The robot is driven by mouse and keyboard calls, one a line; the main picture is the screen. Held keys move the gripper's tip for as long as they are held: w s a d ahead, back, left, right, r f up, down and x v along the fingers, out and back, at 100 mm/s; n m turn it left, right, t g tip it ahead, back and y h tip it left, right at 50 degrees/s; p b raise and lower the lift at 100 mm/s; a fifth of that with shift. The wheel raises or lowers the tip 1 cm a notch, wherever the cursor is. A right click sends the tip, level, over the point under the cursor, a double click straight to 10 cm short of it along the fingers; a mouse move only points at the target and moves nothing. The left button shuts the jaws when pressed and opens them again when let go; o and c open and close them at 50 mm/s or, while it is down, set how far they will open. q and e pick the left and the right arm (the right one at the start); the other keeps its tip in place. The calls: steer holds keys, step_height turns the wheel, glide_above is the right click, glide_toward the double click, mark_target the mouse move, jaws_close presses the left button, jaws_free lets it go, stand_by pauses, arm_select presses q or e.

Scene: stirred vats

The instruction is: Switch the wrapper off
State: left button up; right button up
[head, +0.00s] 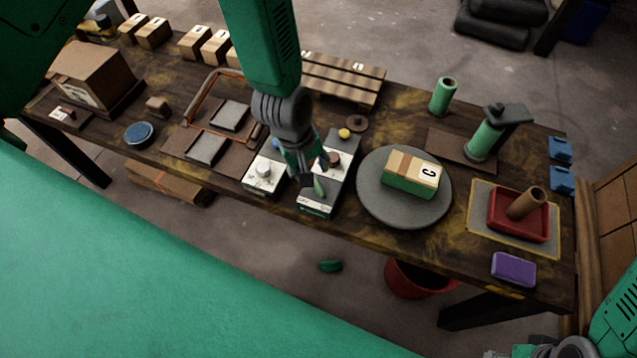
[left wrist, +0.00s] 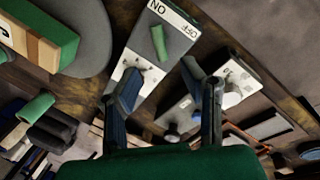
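The switch box (head: 330,175) stands on the bench left of the turntable, with a green lever (head: 319,187) and a white label strip at its front. In the left wrist view the lever (left wrist: 159,43) lies near the ON and OFF labels, its end apparently closer to ON; its exact tilt is unclear. My left gripper (head: 307,168) is over the switch box, just behind the lever. Its fingers show apart and empty in the left wrist view (left wrist: 162,80), with the lever beyond them; contact is not visible. My right gripper (head: 530,351) is cut off at the lower right edge.
A grey turntable (head: 380,207) carries a green-banded box (head: 411,174) right of the switch. A box with a white knob (head: 264,170) stands close on the left. Further right are a green film roll post (head: 484,140), a red tray (head: 500,222) and a purple block (head: 513,269).

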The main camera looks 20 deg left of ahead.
mark_target(318, 186)
arm_select(q)
steer(key=f, duration=0.5)
steer(key=w+d+f, duration=0.1)
steer(key=f, duration=0.2)
steer(key=shift+w+f, duration=0.1)
steer(key=shift+f, duration=0.2)
jaws_close()
